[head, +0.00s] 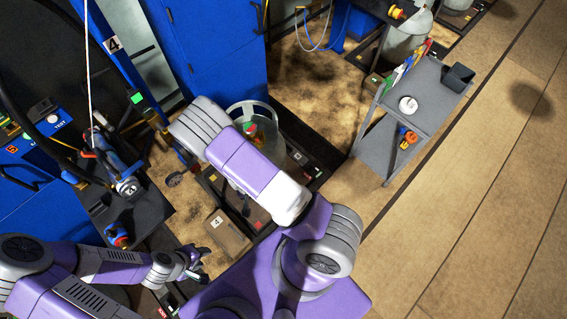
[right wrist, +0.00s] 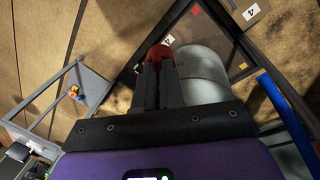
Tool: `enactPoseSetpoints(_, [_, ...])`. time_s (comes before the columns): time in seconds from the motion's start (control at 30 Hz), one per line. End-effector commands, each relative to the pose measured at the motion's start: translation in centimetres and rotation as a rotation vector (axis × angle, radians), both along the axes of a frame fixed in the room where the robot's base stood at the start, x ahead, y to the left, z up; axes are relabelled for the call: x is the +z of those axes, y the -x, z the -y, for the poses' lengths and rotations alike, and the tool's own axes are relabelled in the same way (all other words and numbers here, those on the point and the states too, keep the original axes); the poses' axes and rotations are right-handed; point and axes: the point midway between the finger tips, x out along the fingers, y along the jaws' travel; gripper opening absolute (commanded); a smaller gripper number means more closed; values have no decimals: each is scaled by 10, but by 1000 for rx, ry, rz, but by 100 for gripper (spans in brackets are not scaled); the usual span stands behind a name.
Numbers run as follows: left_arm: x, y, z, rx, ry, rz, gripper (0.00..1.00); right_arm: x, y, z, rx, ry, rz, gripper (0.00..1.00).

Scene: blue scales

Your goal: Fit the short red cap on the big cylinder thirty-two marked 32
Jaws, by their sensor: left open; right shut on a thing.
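A red cap (right wrist: 158,54) is between the fingertips of my right gripper (right wrist: 158,70), which is shut on it in the right wrist view. A big pale grey-green cylinder (right wrist: 200,75) stands just beside and beyond the fingers there; whether the cap touches it I cannot tell. In the head view, the big cylinder (head: 271,146) with a ring guard and a coloured valve on top is partly hidden by my right arm, and my right gripper is hidden too. No 32 mark is readable. My left gripper (head: 198,266) is open and empty at the lower left.
A grey cart (head: 425,95) at right carries a white round piece (head: 408,105) and a black bin (head: 458,77). A cardboard box (head: 227,232) marked 4 lies near the dark platform. Blue cabinets (head: 215,45) stand behind. The floor at right is clear.

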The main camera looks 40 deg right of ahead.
Motion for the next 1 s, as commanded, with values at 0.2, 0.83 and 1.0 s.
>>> enactPoseSetpoints(0.2, [-6,0,0,0,0,0,43,-38,25,-17,-572,130,-154,0])
enactPoseSetpoints(0.83, [-16,0,0,0,0,0,43,-70,5,-50,-1966,-62,-883,0])
enactPoseSetpoints(1.0, [-18,0,0,0,0,0,43,-73,-14,-43,-2230,-259,-1066,0])
